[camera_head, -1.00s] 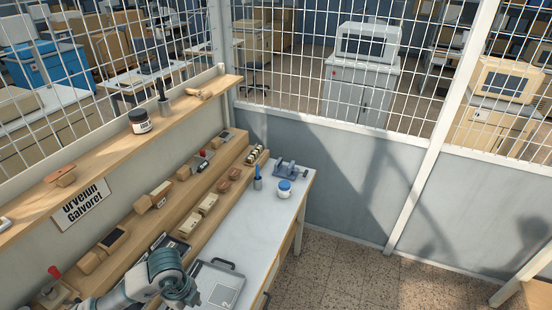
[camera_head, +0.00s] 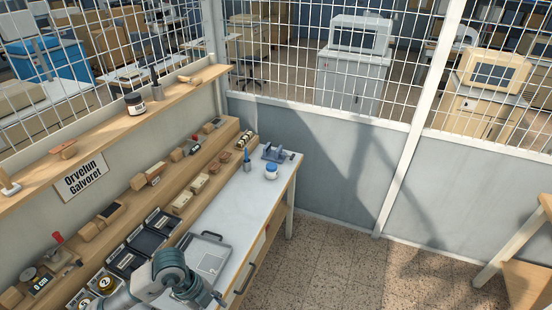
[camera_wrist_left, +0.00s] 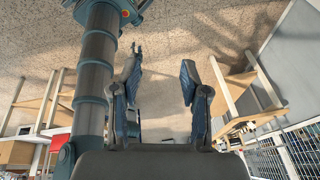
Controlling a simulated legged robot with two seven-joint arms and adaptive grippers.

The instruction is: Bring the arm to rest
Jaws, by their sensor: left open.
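My left arm (camera_head: 165,272) comes in at the bottom of the head view, over the near end of the white workbench (camera_head: 222,226). Its gripper (camera_head: 216,298) shows only in part there, small and dark at the wrist's far end. In the left wrist view my left gripper (camera_wrist_left: 160,85) is open, its two dark fingers wide apart with nothing between them. Speckled floor shows behind the fingers. My right gripper cannot be made out in the head view.
A flat metal tray (camera_head: 206,258) lies on the bench beside the arm. Wooden steps hold stamps and blocks (camera_head: 152,173). A blue-lidded jar (camera_head: 271,172) and a blue clamp-like tool (camera_head: 279,154) stand at the far end. A mesh fence (camera_head: 300,60) encloses the place. The floor (camera_head: 330,265) right of the bench is clear.

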